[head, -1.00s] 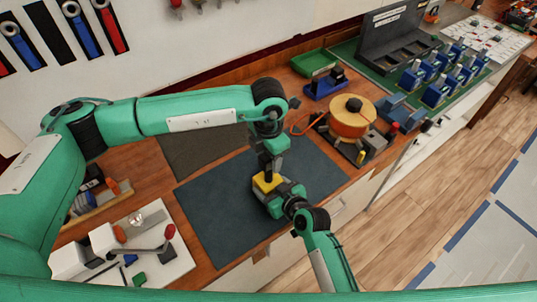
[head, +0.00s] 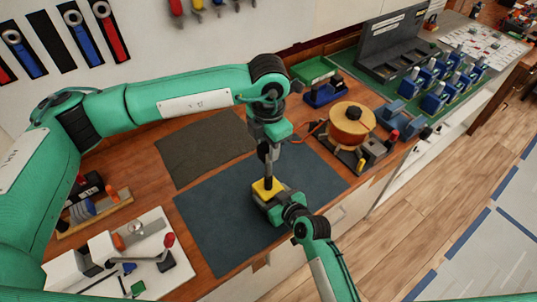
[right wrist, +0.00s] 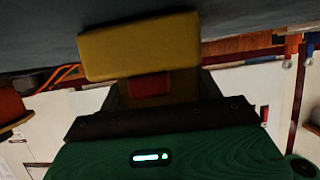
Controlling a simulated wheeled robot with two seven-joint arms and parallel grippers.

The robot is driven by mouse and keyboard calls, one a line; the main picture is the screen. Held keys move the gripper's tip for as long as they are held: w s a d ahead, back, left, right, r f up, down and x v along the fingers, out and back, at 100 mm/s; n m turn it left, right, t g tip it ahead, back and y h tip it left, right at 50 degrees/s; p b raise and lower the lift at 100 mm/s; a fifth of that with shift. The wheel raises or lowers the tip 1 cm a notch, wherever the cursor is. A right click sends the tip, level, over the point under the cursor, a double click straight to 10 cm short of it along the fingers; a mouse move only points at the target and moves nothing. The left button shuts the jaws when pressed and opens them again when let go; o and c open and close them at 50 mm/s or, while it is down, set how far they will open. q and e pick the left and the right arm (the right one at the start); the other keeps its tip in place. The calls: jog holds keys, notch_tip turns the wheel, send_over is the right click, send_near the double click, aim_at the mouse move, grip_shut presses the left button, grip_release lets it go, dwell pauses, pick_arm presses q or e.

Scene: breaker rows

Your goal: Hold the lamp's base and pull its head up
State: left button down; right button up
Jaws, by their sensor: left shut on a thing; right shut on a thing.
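The lamp's yellow base (head: 266,188) sits on the dark blue-grey mat in the head view. It also shows large in the right wrist view (right wrist: 140,46). My right gripper (head: 274,201) is shut on the base from the near side. My left gripper (head: 268,152) points straight down above the base and is shut on the lamp's upper part. A narrow dark grey piece shows between the left gripper and the base. The lamp's head is mostly hidden by the left fingers, so its shape cannot be told.
A round orange-and-wood spool device (head: 352,122) stands right of the mat (head: 215,225). A green tray (head: 315,70) and a blue holder (head: 323,93) are behind it. A white board with a red-knobbed lever (head: 168,240) lies front left. The mat around the lamp is clear.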

pick_arm(q)
jog(key=shift+w+r, duration=0.1)
jog(key=shift+r, duration=0.1)
pick_arm(e)
jog(key=shift+f, duration=0.25)
pick_arm(q)
jog(key=c, duration=1)
grip_release()
jog(key=shift+c, duration=0.2)
notch_tip(320, 180, up, 12)
pick_arm(e)
jog(key=o, duration=1.4)
jog(key=shift+r, duration=0.15)
